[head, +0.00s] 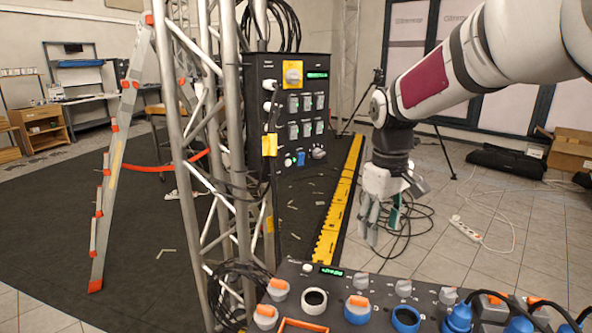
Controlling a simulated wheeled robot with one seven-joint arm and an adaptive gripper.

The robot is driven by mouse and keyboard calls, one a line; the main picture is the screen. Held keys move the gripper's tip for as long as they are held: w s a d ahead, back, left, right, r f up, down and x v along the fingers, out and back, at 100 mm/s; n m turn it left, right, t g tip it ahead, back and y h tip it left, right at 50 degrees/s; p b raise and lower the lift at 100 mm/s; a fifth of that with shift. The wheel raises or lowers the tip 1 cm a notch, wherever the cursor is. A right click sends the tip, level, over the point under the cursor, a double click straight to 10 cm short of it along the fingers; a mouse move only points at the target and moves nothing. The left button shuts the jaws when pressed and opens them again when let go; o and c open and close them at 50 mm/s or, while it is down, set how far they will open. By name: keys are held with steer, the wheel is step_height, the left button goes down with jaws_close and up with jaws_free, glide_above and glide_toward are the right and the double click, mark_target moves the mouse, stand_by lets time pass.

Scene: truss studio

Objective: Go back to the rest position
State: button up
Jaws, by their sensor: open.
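My gripper (382,218) hangs from my white arm right of the middle in the head view. Its fingers point down, and it is open with nothing seen between them. It is in the air in front of the yellow floor strip and the cables on the floor. A black panel with knobs and sockets (335,291) lies below it along the bottom edge, apart from the fingertips.
A metal truss (236,160) stands left of the middle, with a black control box (293,162) on it. An orange and grey ladder (118,150) leans at the left. A yellow strip (341,205) and a white power strip (465,228) lie on the floor.

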steer(key=s+r+m+t+p, duration=0.1)
steer(key=s+r+p, duration=0.1)
steer(key=s+r, duration=0.45)
steer(key=s+r+m+t+p, duration=0.1)
steer(key=s+r+m+p, duration=0.15)
steer(key=s, duration=0.75)
steer(key=s+r+m+t+p, duration=0.1)
steer(key=s+m+p, duration=0.1)
steer(key=s, duration=1.4)
steer(key=shift+s+d+p, duration=0.2)
steer(key=shift+s+p, duration=0.05)
steer(key=shift+p, duration=0.05)
steer(key=shift+r, duration=0.15)
